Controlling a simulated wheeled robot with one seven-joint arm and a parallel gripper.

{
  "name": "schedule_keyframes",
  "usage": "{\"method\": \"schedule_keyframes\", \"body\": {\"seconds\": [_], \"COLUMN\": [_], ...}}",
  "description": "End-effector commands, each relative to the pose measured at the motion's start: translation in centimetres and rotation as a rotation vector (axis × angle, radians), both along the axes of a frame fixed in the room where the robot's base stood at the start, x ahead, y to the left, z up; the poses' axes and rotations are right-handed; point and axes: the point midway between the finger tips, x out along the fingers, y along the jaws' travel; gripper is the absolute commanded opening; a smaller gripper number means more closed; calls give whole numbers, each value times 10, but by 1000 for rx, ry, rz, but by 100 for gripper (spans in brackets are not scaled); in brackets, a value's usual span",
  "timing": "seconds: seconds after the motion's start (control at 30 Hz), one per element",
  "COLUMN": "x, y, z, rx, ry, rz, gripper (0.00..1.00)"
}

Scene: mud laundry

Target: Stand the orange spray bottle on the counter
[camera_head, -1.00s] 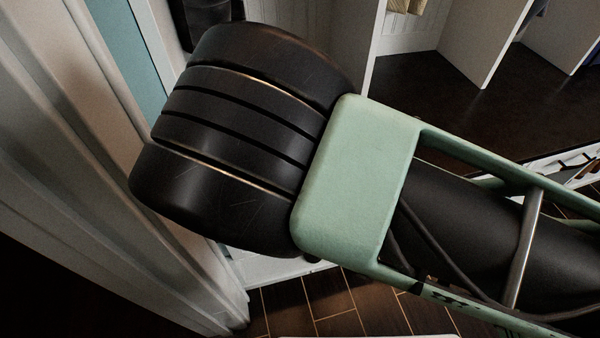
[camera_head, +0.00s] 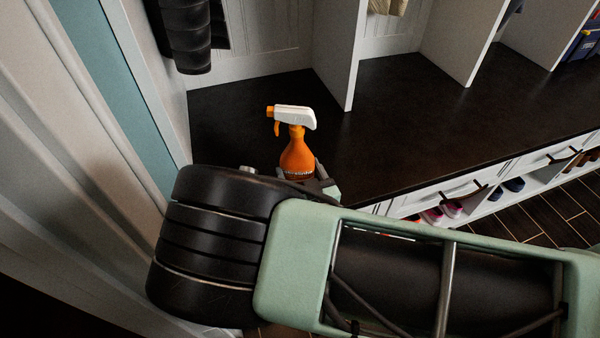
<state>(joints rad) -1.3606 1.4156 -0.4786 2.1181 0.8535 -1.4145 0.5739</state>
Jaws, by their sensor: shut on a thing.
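The orange spray bottle (camera_head: 297,157) has a white and orange trigger head and stands upright in view. My gripper (camera_head: 305,180) is shut on its lower body, with a finger showing at its right side. The dark counter (camera_head: 400,125) lies behind and around the bottle. The bottle's base is hidden by my gripper and arm, so I cannot tell whether it touches the counter.
White upright dividers (camera_head: 335,50) stand on the counter at the back. A dark hanging garment (camera_head: 185,30) is at the upper left. Drawers and shoe cubbies (camera_head: 480,200) run below the counter's front edge. Counter to the right of the bottle is bare. A pale door frame (camera_head: 70,150) is close on the left.

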Motion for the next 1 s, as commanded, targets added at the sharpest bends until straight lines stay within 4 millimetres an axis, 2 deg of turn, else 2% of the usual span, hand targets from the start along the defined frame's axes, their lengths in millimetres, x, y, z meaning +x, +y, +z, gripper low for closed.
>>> {"method": "schedule_keyframes", "body": {"seconds": [0.27,0.3,0.37,0.4,0.73,0.87,1.0], "x": [1,0,0,0,-1,-16,-44], "y": [0,0,0,0,0,-5,-13], "z": [0,-2,-1,-1,3,2,3], "rx": [2,1,1,1,0,-1,-3], "ry": [-4,-1,-1,-1,-1,2,2], "rz": [-1,-1,0,0,0,0,-1], "gripper": [30,73,90,93,93,93,93]}}
